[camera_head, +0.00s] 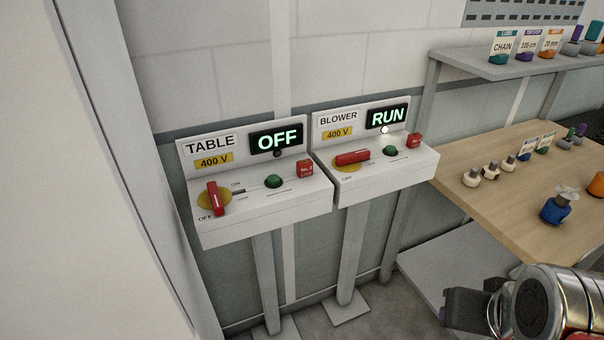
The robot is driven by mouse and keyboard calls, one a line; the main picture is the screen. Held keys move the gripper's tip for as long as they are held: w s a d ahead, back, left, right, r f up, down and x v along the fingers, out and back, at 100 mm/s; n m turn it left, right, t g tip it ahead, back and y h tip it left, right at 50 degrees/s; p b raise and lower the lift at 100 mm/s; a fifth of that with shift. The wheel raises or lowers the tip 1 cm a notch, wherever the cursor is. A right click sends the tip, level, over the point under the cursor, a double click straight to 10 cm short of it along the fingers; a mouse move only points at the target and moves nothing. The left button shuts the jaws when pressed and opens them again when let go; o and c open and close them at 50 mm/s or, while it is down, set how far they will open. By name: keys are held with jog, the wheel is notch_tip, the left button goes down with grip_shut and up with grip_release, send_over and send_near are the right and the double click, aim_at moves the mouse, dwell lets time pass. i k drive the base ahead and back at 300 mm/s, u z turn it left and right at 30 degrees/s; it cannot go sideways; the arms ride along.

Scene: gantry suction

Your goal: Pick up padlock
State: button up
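No padlock can be made out for certain. My gripper (458,306) is at the lower right, away from both boxes. Its fingertips are dark and their gap cannot be seen.
A grey shelf (475,67) stands above. A pale panel (85,200) fills the left.

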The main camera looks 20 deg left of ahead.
aim_at(305, 167)
jog(key=u, duration=0.9)
jog(key=i, duration=1)
jog(key=u, duration=0.05)
